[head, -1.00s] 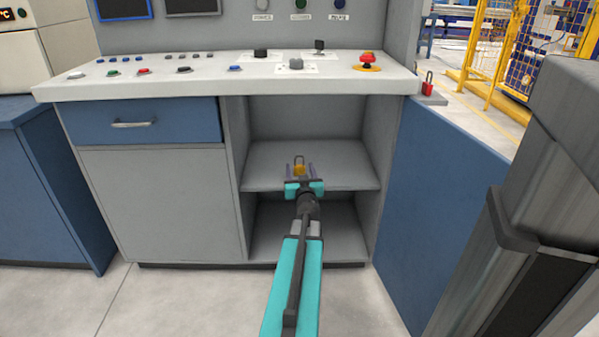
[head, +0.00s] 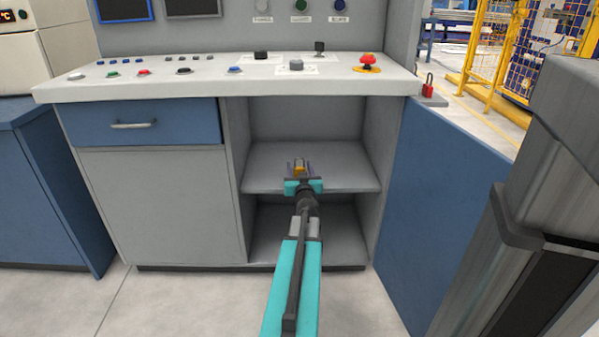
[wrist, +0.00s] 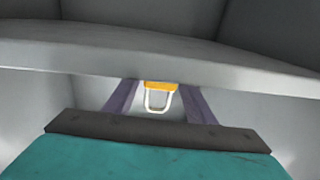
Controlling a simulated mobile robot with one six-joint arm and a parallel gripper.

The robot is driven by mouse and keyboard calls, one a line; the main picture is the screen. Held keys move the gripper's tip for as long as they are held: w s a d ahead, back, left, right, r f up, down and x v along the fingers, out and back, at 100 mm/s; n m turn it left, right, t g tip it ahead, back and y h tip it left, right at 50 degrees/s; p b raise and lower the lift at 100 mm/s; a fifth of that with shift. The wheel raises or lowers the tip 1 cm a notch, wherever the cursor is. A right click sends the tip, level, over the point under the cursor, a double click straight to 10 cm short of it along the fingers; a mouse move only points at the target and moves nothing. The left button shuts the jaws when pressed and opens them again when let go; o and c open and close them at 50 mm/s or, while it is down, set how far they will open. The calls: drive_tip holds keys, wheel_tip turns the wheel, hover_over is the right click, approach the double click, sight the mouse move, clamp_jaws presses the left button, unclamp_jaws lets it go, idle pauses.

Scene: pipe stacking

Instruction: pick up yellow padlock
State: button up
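The yellow padlock (head: 299,169) is at the middle shelf of the open cabinet bay, with its shackle up in the head view. It also shows in the wrist view, with its yellow body (wrist: 159,86) at the top and its pale shackle hanging below in that picture. My gripper (head: 299,164) reaches into the bay, with its purple fingers on either side of the padlock. In the wrist view, my gripper (wrist: 158,90) is open, with a small gap between each finger and the padlock. The gripper's teal body hides the padlock's lower part in the head view.
The shelf (head: 346,175) is otherwise bare, with cabinet walls close on both sides. The control desk top (head: 210,75) overhangs the bay. A red padlock (head: 428,86) stands on a small ledge at the right, outside the bay.

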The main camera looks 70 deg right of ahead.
sight(300, 158)
drive_tip(key=c, duration=0.9)
drive_tip(key=shift+r, duration=0.15)
drive_tip(key=shift+r+p, duration=1.8)
drive_tip(key=shift+r, duration=0.15)
drive_tip(key=s+a+p, duration=0.1)
drive_tip(key=s+p, duration=0.1)
drive_tip(key=s, duration=0.3)
drive_tip(key=s+p, duration=0.2)
drive_tip(key=s, duration=0.3)
drive_tip(key=s+a+p, duration=0.1)
drive_tip(key=s+p, duration=0.1)
drive_tip(key=s, duration=0.3)
drive_tip(key=shift+s+a+r+p, duration=0.35)
drive_tip(key=shift+s+r, duration=0.05)
